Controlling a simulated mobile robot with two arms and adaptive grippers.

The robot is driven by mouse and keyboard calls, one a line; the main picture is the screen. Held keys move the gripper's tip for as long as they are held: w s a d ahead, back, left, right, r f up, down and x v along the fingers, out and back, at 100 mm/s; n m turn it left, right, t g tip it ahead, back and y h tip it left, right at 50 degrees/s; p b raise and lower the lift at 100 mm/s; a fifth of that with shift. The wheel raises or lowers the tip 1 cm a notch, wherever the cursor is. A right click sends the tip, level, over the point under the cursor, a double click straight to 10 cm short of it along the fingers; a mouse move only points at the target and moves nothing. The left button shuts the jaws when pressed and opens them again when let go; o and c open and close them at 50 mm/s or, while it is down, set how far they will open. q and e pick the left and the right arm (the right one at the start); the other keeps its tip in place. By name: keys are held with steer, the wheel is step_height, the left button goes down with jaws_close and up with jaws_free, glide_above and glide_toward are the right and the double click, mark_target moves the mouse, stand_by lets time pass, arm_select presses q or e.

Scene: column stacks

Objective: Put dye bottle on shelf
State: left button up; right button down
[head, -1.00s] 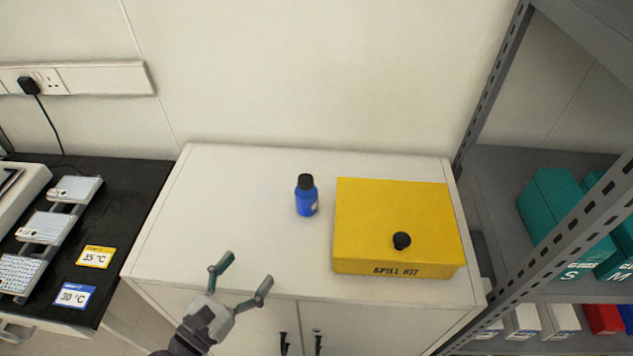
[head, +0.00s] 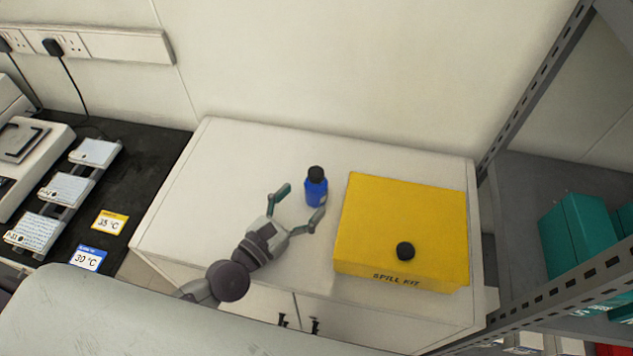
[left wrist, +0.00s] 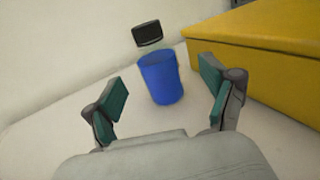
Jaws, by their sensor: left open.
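The dye bottle (head: 316,191) is blue with a black cap and stands upright on the white cabinet (head: 230,160), left of the yellow box. My left gripper (head: 302,202) is open, with its fingertips close to the bottle on its near side. In the left wrist view the bottle (left wrist: 160,78) shows ahead, between and a little beyond the open fingers (left wrist: 160,92), not gripped. The shelf (head: 520,185) is a grey metal rack at the right, with teal boxes on it. My right gripper is not in view.
A yellow spill kit box (head: 405,225) with a black knob-like item (head: 405,251) on top stands close to the bottle's right. A rack post (head: 540,85) rises beside the cabinet. A black bench (head: 145,180) with plates stands at the left. The cabinet top left of the bottle is clear.

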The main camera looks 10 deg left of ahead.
mark_target(308, 193)
arm_select(q)
steer(key=shift+w+d, duration=0.1)
steer(key=shift+w, duration=0.15)
steer(key=shift+w+d+r+p, duration=0.1)
steer(key=shift+w+r+p, duration=0.05)
steer(key=shift+w+p, duration=0.15)
steer(key=p+x, duration=0.1)
steer(key=x, duration=0.2)
steer(key=shift+w, duration=0.4)
steer(key=shift+w+d, duration=0.2)
steer(key=shift+w, duration=0.2)
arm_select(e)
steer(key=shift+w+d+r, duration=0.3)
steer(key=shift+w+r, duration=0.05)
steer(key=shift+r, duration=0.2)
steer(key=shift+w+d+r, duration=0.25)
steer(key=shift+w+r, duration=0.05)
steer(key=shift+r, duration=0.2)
arm_select(q)
steer(key=shift+s, duration=0.1)
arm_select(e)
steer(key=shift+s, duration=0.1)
arm_select(q)
steer(key=shift+c, duration=1.3)
steer(key=c, duration=1.1)
steer(key=shift+c, duration=0.9)
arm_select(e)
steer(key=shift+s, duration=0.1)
